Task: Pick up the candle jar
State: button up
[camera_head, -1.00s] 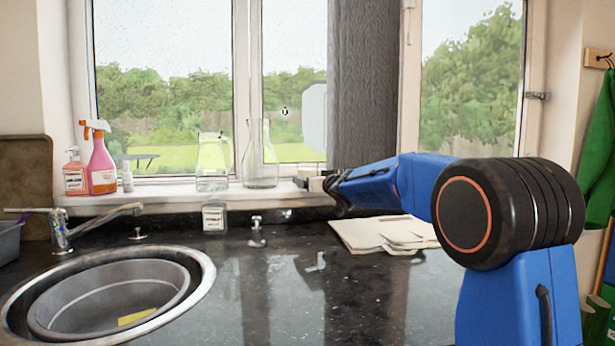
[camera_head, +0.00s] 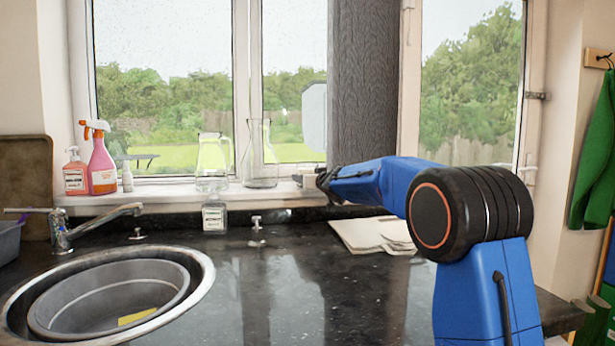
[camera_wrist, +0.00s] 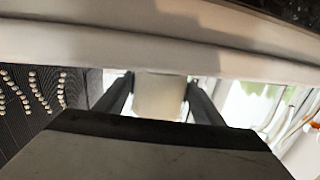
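A small cream-white jar, which I take to be the candle jar (camera_head: 309,182), stands on the window sill at the far end of my arm. In the wrist view the pale jar (camera_wrist: 160,95) shows between the two dark fingers of my gripper (camera_wrist: 160,88). The fingers are spread, one on each side of it, with narrow gaps at its sides. In the head view my gripper (camera_head: 323,180) is small and dark, right beside the jar and partly covering it.
A glass jug (camera_head: 213,165) and a glass carafe (camera_head: 259,160) stand on the sill to the left. The grey curtain (camera_head: 363,85) hangs behind my gripper. The sink is at left.

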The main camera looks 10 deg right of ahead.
jog(key=c, duration=0.7)
jog(key=shift+o, duration=0.2)
jog(key=shift+r, duration=0.1)
jog(key=shift+r, duration=4.9)
